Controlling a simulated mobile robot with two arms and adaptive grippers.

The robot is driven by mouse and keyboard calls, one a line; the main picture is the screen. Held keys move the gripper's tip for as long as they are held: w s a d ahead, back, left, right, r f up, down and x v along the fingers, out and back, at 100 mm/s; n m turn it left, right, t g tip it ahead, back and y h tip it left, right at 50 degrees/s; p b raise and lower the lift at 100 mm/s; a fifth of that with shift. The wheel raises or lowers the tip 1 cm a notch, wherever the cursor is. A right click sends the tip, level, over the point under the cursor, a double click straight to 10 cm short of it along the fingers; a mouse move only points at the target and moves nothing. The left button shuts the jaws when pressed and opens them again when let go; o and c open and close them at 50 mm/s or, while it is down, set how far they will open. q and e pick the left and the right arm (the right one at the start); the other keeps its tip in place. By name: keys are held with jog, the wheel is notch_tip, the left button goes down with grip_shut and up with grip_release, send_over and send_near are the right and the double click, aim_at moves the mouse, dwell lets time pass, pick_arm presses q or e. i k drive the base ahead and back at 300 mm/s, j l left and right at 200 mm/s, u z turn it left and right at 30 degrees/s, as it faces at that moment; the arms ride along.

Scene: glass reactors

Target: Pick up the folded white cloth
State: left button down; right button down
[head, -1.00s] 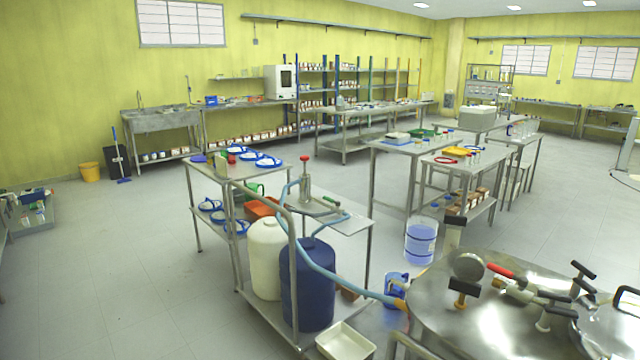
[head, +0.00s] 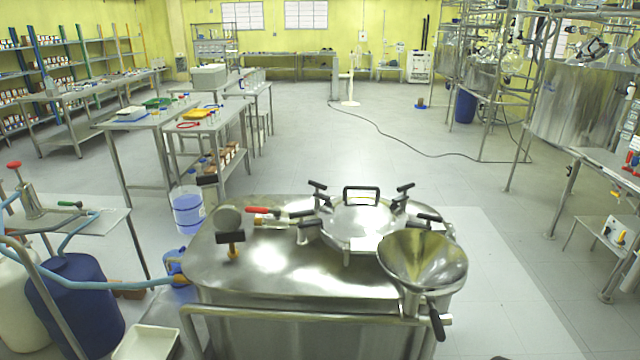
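I cannot make out a folded white cloth for certain in the head view.
A steel vessel (head: 265,265) with a clamped lid (head: 358,225) and a funnel (head: 424,262) stands close in front. Reactor frames stand at right. A cable (head: 400,143) crosses the open floor.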

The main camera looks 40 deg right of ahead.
aim_at(438, 227)
jog(key=z, duration=2.15)
